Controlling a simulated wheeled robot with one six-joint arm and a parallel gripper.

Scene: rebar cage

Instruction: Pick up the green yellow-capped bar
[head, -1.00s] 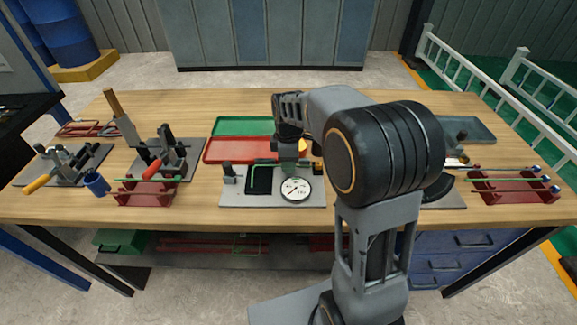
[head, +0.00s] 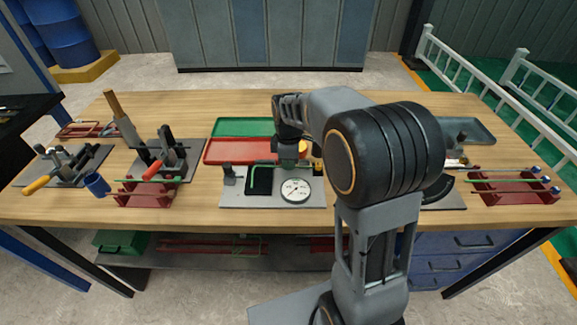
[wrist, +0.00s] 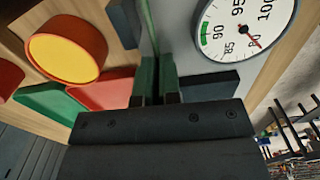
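A thin green bar (head: 264,162) with a bend lies at the gauge station in the middle of the table. In the wrist view a green strip (wrist: 149,28) runs to the gap between my fingertips. My gripper (wrist: 157,85) points down at it, its fingers close together with a narrow gap. I cannot tell whether they press on the bar.
The station holds a round dial (head: 295,190). A yellow disc with an orange rim (wrist: 65,58) is close by on the left in the wrist view. Red (head: 225,151) and green (head: 230,127) trays lie behind. Red racks with bars stand left (head: 146,193) and right (head: 512,190).

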